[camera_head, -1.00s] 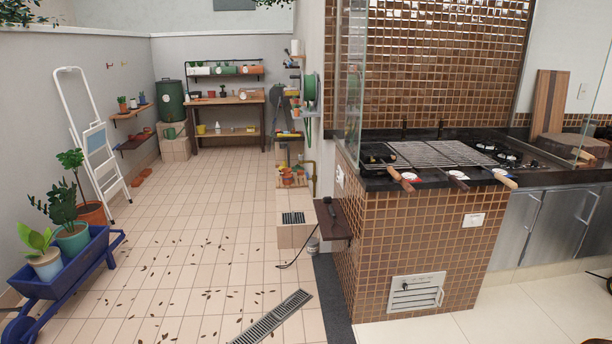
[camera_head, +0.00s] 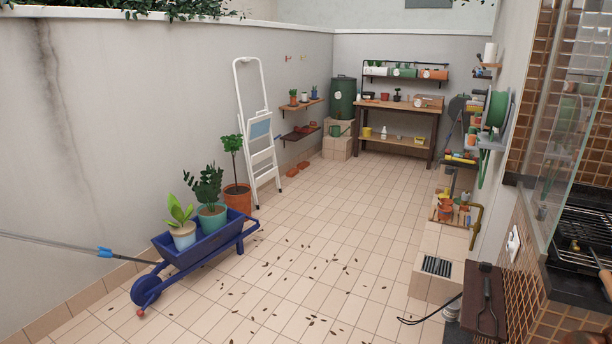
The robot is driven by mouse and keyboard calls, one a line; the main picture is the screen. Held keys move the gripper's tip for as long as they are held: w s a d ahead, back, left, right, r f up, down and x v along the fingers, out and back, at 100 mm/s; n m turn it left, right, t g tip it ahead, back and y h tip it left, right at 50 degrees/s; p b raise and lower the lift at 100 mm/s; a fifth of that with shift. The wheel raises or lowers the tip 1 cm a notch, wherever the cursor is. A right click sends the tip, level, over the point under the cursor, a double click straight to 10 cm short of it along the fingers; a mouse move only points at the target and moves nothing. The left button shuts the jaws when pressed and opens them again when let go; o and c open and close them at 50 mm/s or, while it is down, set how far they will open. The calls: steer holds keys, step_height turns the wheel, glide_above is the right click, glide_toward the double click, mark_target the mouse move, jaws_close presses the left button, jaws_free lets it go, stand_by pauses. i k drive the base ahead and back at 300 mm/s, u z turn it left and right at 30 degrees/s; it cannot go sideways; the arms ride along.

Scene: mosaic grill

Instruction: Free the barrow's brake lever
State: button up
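The barrow (camera_head: 208,248) is a blue wheelbarrow on the tiled floor at lower left, against the left wall. It carries two potted plants, one in a pale pot (camera_head: 184,236) and one in a teal pot (camera_head: 212,217). Its wheel (camera_head: 146,291) points to the lower left and its handles point to the right. A small red knob (camera_head: 141,312) shows low by the wheel; I cannot tell whether it belongs to the brake lever. A grey pole with a blue collar (camera_head: 104,252) runs from the left edge towards the barrow's front. My gripper is not in view.
A terracotta pot (camera_head: 237,198) and a white folding ladder (camera_head: 257,130) stand behind the barrow. Scattered dry leaves (camera_head: 285,262) lie on open floor to its right. A stepped block with a grate (camera_head: 437,266) and the tiled grill counter (camera_head: 560,290) bound the right side.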

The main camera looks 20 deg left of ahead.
mark_target(140, 312)
steer(key=u, duration=1.05)
steer(key=i, duration=1.4)
steer(key=u, duration=0.9)
steer(key=i, duration=0.4)
steer(key=z, duration=0.45)
steer(key=k, duration=0.6)
steer(key=z, duration=0.65)
steer(key=i, duration=1.3)
steer(key=u, duration=0.45)
steer(key=i, duration=1.35)
steer(key=u, duration=1.95)
steer(key=i, duration=0.95)
steer(key=u, duration=0.6)
